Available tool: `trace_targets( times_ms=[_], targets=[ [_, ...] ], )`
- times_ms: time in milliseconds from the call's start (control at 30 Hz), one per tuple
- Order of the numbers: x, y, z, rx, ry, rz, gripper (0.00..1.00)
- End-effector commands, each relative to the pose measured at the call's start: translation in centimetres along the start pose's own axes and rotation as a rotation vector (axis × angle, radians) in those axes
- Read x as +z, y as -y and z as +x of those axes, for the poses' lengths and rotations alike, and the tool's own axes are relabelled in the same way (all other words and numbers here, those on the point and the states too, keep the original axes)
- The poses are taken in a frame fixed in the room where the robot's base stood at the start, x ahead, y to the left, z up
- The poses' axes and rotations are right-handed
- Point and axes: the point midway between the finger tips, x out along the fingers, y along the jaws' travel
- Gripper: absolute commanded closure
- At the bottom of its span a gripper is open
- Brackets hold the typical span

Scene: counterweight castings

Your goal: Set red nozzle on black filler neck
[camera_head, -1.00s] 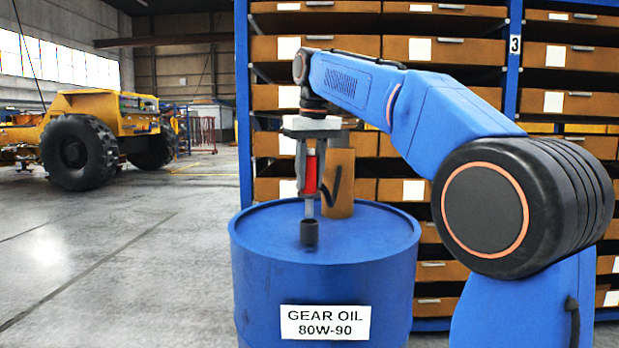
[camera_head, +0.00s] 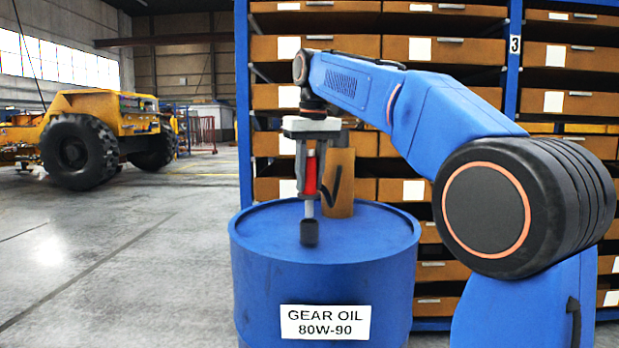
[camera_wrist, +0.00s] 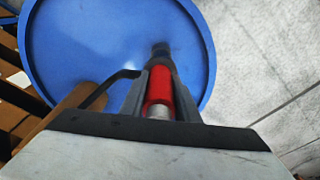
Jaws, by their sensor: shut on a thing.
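The red nozzle (camera_head: 311,174) hangs upright in my gripper (camera_head: 308,192), which is shut on it. It also shows in the wrist view (camera_wrist: 159,88) between the two fingers. Its grey spout (camera_head: 309,210) points straight down, and its lower end meets the top of the black filler neck (camera_head: 309,233). I cannot tell whether the spout tip is inside the neck or only at its rim. The neck stands on top of the blue drum (camera_head: 375,240); it also shows in the wrist view (camera_wrist: 160,48), just beyond the nozzle.
A brown block-like stand (camera_head: 340,180) with a black hook-shaped piece stands on the drum right behind the nozzle. Shelves with brown boxes (camera_head: 430,50) rise behind the drum. A yellow vehicle (camera_head: 100,110) is far left. The floor to the left is clear.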

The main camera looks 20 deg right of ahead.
Motion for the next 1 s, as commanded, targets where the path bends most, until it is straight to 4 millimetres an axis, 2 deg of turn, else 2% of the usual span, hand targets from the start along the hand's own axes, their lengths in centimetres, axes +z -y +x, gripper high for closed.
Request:
trace_targets(
  times_ms=[1000],
  targets=[
    [0.3, 0.0, 1.9, 0.000, 0.000, 0.000, 0.88]
  ],
)
